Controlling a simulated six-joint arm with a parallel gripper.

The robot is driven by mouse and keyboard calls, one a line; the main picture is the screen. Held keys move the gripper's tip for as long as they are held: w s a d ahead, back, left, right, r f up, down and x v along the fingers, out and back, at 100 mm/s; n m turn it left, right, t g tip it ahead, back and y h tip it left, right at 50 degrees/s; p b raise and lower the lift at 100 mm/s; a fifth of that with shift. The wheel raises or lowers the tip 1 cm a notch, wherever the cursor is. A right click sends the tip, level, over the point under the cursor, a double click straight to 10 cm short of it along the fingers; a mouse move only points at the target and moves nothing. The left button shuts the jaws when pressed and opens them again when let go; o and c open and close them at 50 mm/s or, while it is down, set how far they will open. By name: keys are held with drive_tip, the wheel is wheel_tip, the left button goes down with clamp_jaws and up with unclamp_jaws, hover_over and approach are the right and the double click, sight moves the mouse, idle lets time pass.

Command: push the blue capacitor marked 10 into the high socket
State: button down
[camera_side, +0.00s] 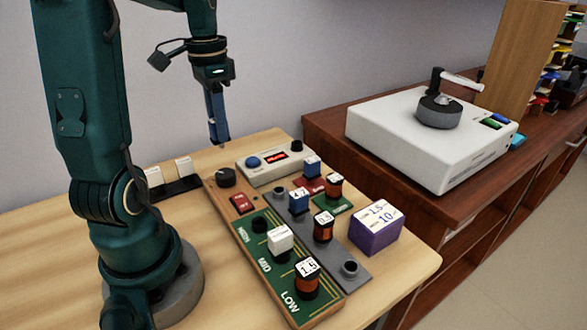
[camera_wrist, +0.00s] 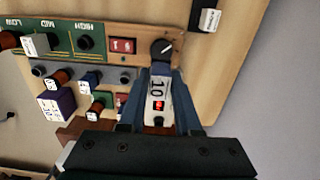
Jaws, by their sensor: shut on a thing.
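My gripper (camera_side: 217,138) hangs in the air above the back left of the board. In the wrist view, its two blue fingers (camera_wrist: 163,82) are shut on a part with a white top marked 10 (camera_wrist: 155,89), the capacitor; its body is mostly hidden. In the side view I cannot separate it from the fingers. The high socket (camera_side: 260,225) is a dark, empty round hole on the green panel, apart from the gripper; it also shows in the wrist view (camera_wrist: 84,43). The mid socket holds a white block (camera_side: 280,238), the low one a copper coil (camera_side: 307,276) marked 1.5.
A white meter box (camera_side: 272,166) with a red display and a black knob (camera_side: 226,177) stand behind. A turntable (camera_side: 432,135) sits on the cabinet.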

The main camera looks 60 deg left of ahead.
drive_tip(key=shift+s+n, duration=0.15)
drive_tip(key=shift+n, duration=0.15)
drive_tip(key=shift+s+d+f+n, duration=0.1)
drive_tip(key=shift+d+n, duration=0.1)
drive_tip(key=shift+n, duration=0.2)
drive_tip(key=d+m, duration=0.2)
drive_tip(key=d, duration=1.3)
drive_tip(key=shift+a+f, duration=0.1)
drive_tip(key=shift+f, duration=3.15)
drive_tip(key=shift+f, duration=1.05)
drive_tip(key=c, duration=0.5)
unclamp_jaws()
